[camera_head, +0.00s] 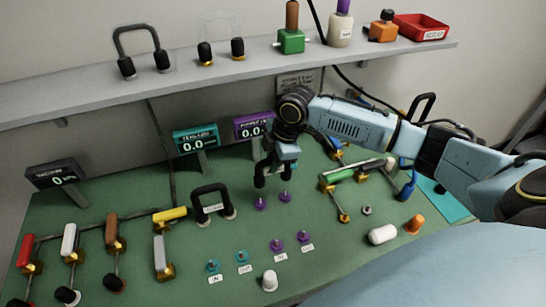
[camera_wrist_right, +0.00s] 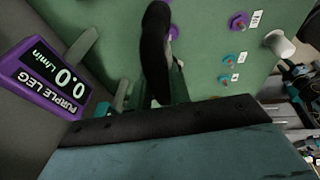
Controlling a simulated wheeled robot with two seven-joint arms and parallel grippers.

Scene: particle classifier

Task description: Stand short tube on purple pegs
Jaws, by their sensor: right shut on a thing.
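My right gripper (camera_head: 278,165) is shut on a dark bent tube (camera_head: 260,178), which hangs over the back middle of the green table. In the right wrist view the dark tube (camera_wrist_right: 157,50) curves out beyond my gripper. Two purple pegs (camera_head: 261,203) (camera_head: 285,197) stand on the table just below the tube. The tube's ends appear apart from them, though the gap is hard to judge. Two more purple pegs (camera_head: 277,245) (camera_head: 303,237) stand nearer the front with small labels. My left gripper is out of view.
Another black U-shaped tube (camera_head: 213,190) stands left of my gripper. Teal pegs (camera_head: 212,266) are at the front. A purple display (camera_head: 254,126) and a teal display (camera_head: 195,140) stand behind. A green-handled frame (camera_head: 343,175) is at right. A loaded shelf (camera_head: 200,82) runs above.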

